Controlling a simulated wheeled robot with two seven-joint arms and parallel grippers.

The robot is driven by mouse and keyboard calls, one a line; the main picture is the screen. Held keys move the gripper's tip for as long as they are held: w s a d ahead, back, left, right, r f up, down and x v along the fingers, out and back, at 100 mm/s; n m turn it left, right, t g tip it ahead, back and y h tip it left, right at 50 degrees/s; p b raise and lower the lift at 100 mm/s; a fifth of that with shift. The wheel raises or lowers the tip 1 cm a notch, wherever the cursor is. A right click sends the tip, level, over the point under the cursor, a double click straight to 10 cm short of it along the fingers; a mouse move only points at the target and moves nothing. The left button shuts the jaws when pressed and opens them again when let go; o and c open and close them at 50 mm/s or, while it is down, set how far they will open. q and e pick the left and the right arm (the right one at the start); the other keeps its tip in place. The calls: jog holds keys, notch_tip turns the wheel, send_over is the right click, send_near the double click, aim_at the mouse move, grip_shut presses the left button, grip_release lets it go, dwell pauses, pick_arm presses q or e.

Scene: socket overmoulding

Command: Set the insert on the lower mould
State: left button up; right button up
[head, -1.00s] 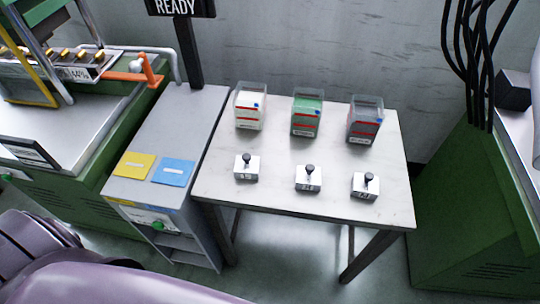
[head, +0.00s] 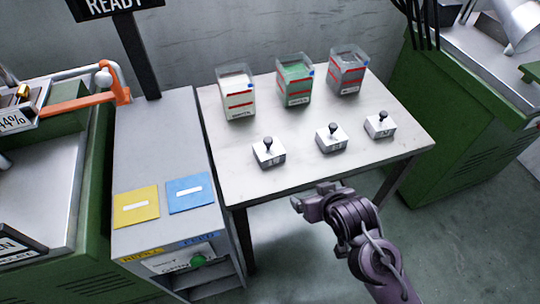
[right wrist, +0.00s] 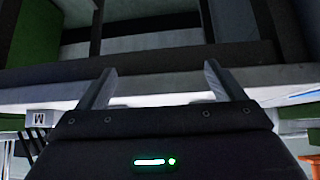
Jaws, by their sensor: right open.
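Three small pale metal blocks with black knobs stand in a row along the front of the white table: a left block (head: 268,153), a middle block (head: 332,140) and a right block (head: 380,127). I cannot tell whether one of them is the insert. No lower mould can be made out. My right gripper (head: 303,204) is in front of the table's front edge, below the blocks in the picture and apart from them. In the right wrist view its two fingers (right wrist: 161,82) are spread with nothing between them. My left gripper is out of view.
Clear bins with white (head: 238,101), green (head: 294,88) and grey (head: 346,74) contents stand at the table's back. A grey cabinet (head: 155,135) with a yellow pad (head: 136,207) and a blue pad (head: 188,193) adjoins the table's left. Green machines flank both sides.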

jog(key=r, duration=0.1)
jog(key=a+r, duration=0.1)
jog(key=r, duration=0.1)
jog(key=shift+w+r+t, duration=0.1)
jog(key=shift+w+t, duration=0.05)
jog(key=shift+t, duration=0.15)
jog(key=n+t+y, duration=0.2)
jog(key=t+y, duration=0.1)
jog(key=t, duration=0.1)
send_near(270, 150)
jog(key=w+f, duration=0.1)
jog(key=w, duration=0.1)
jog(key=shift+w+a+f, duration=0.1)
jog(key=shift+w+f, duration=0.25)
jog(key=shift+f, duration=0.05)
jog(key=x, duration=0.7)
jog(key=shift+w+a, duration=0.25)
jog(key=shift+a, duration=0.3)
jog(key=c, duration=1.3)
jog(key=shift+r+y, duration=0.15)
jog(key=shift+y, duration=0.15)
jog(key=c, duration=0.4)
jog(key=shift+o, duration=0.2)
